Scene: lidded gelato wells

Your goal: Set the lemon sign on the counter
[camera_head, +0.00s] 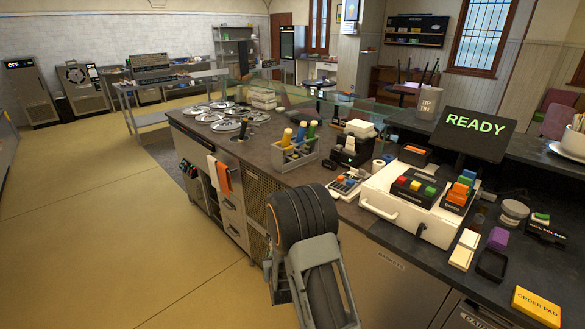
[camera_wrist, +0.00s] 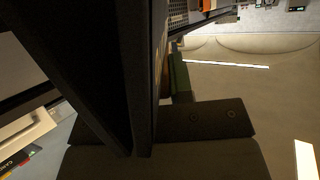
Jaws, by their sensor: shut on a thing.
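My gripper (camera_wrist: 140,150) fills the lower middle of the wrist view and is shut on a dark, flat, panel-like thing (camera_wrist: 143,70) that runs up the picture. No lettering shows on it, so I cannot tell from its face whether it is the lemon sign. In the head view my arm stands in front of the counter's near side and hides the gripper and most of what it holds. The dark counter top (camera_head: 262,160) runs from the lidded wells to the right edge. No lemon sign can be read on it.
Round silver well lids (camera_head: 222,117) cover the counter's far end. A bottle caddy (camera_head: 294,152), a card reader (camera_head: 345,185), a white till (camera_head: 408,213), a READY screen (camera_head: 474,128) and a yellow order pad (camera_head: 537,306) crowd the counter. The floor to the left is clear.

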